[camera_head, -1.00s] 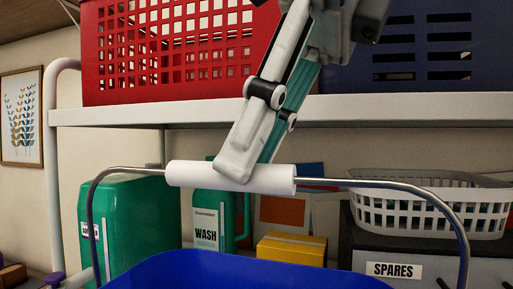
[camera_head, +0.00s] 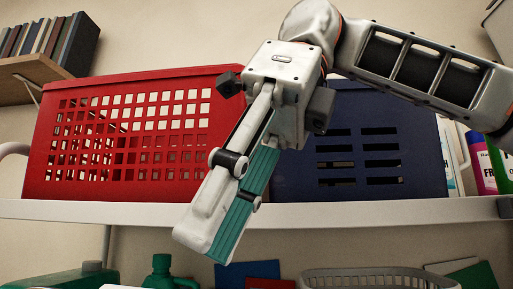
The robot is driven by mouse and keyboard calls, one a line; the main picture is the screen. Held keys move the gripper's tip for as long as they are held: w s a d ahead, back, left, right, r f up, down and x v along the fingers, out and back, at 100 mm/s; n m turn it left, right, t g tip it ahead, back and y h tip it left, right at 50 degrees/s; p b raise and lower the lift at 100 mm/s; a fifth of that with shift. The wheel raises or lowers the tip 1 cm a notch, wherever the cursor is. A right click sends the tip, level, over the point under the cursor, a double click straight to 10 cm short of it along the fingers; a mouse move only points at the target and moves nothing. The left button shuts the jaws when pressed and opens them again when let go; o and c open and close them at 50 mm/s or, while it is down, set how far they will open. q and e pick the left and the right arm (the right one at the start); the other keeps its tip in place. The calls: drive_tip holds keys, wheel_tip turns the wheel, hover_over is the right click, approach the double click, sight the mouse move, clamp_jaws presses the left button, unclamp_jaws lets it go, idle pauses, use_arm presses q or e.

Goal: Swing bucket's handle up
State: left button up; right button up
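The blue bucket is out of view below the picture now, and its wire handle does not show clearly. A sliver of white at the bottom edge on the left may be the handle's grip, but I cannot tell. My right gripper (camera_head: 215,240) hangs down in front of the shelf, with its tips below the shelf edge. Its white and teal fingers overlap from this side, so the gap between them is hidden. No object shows at its tips. My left gripper is not in view.
A white shelf (camera_head: 400,213) carries a red basket (camera_head: 125,188) and a dark blue basket (camera_head: 360,192) behind my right arm. Bottles (camera_head: 482,160) stand at the right. Below are a green jug (camera_head: 160,268) and a white basket (camera_head: 380,275). Books (camera_head: 50,45) sit upper left.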

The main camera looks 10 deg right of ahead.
drive_tip(key=v, duration=0.7)
drive_tip(key=shift+r, duration=0.3)
drive_tip(key=shift+d, duration=0.1)
